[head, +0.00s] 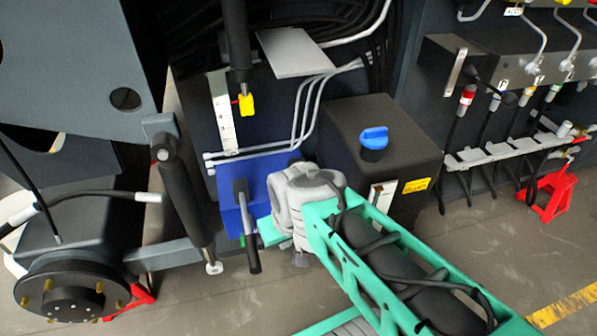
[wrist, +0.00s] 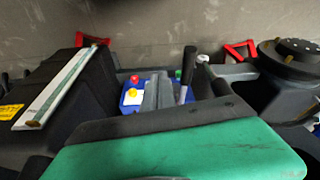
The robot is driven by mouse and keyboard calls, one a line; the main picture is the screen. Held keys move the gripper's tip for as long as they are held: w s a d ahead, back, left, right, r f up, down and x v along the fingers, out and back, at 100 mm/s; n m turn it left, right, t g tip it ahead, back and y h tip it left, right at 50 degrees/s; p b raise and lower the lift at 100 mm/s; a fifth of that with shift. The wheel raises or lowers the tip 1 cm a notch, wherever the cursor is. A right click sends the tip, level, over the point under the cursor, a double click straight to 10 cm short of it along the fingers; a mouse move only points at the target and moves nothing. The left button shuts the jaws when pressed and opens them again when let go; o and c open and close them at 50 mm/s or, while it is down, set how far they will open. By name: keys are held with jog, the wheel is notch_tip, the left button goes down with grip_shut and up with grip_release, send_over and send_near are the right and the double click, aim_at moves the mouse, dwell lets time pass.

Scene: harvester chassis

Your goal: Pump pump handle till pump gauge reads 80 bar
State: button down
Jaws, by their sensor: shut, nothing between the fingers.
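The pump (head: 228,203) is a blue block on the machine. Its pump handle (head: 252,245), a grey lever with a black grip, hangs downward in front of it in the head view. In the wrist view the black handle (wrist: 188,68) stands just right of my grey fingers. My gripper (wrist: 158,92) is shut and empty beside the handle; whether it touches cannot be told. In the head view my gripper (head: 268,231) is partly hidden by my wrist. The blue pump (wrist: 130,107) shows behind the fingers with red and white-yellow fittings. No gauge reading can be made out.
A dark cylinder (head: 183,205) and a wheel hub (head: 70,295) are at left. Grey pipes (head: 300,110) run above the pump. A red stand (head: 552,195) is at far right.

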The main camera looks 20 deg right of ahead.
jog(key=s+b+x, duration=0.1)
jog(key=b+x, duration=0.8)
jog(key=x, duration=0.2)
jog(key=shift+f+t, duration=0.2)
jog(key=shift+t, duration=0.1)
dwell(0.4)
jog(key=shift+s, duration=0.1)
jog(key=shift+s+r+p, duration=0.3)
jog(key=shift+s+r, duration=0.05)
jog(key=shift+s, duration=0.2)
